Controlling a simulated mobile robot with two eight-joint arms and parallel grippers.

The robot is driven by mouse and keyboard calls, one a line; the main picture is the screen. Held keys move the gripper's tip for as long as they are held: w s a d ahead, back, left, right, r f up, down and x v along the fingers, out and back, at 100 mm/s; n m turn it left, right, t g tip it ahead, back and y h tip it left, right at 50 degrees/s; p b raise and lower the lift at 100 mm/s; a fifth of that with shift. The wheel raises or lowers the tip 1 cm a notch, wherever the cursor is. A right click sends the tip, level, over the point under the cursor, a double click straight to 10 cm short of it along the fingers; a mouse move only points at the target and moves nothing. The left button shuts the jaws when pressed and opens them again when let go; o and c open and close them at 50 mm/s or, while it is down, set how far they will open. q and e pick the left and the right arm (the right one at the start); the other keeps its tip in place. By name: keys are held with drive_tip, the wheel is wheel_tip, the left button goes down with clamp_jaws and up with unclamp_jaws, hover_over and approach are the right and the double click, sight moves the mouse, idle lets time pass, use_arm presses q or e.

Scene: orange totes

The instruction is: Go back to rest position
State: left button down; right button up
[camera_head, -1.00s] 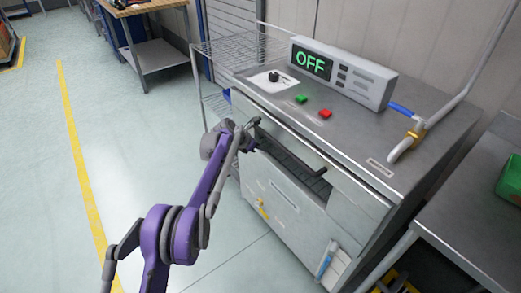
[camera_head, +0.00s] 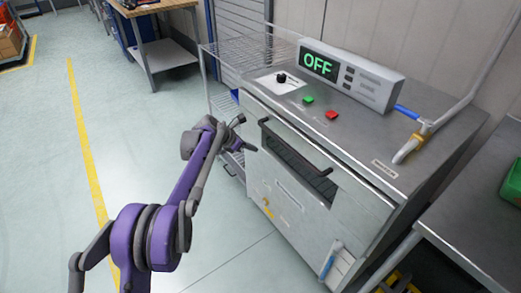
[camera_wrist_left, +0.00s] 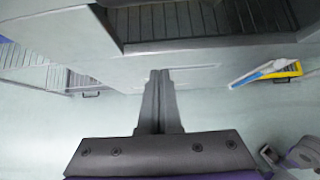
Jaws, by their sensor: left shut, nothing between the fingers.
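The purple left arm reaches up from the bottom of the head view. The metal machine (camera_head: 290,215) has a dark window (camera_head: 292,166) in its front door, and its display (camera_head: 320,65) reads OFF. My right gripper is not in view.
A wire rack (camera_head: 225,105) stands left of the machine. A metal table (camera_head: 475,230) with a green bin (camera_head: 513,180) is on the right. A wooden-topped workbench (camera_head: 155,25) is at the back. The floor on the left is open, with a yellow line (camera_head: 88,150).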

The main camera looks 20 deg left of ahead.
use_arm(q)
drive_tip(key=v, duration=0.3)
drive_tip(key=shift+s+r, duration=0.15)
drive_tip(key=shift+s, duration=0.05)
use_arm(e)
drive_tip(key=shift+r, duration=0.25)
use_arm(q)
drive_tip(key=s+d+r+m+g+y, duration=0.15)
drive_tip(key=s+d+m, duration=0.25)
drive_tip(key=s+m, duration=0.5)
drive_tip(key=s+d+r+m+g+y, duration=0.15)
drive_tip(key=s+d+m, duration=0.35)
drive_tip(key=s, duration=0.9)
drive_tip(key=s+a+f+m+y, duration=0.1)
drive_tip(key=s+f+m, duration=0.3)
drive_tip(key=s+m, duration=0.5)
drive_tip(key=s+f+m+y, duration=0.25)
drive_tip(key=s+m, duration=0.25)
drive_tip(key=s, duration=0.7)
wheel_tip(320, 180, up, 16)
drive_tip(key=w+t+p, duration=0.1)
drive_tip(key=p, duration=1.4)
drive_tip(key=shift+a+h+p, duration=0.35)
drive_tip(key=shift+h, duration=0.1)
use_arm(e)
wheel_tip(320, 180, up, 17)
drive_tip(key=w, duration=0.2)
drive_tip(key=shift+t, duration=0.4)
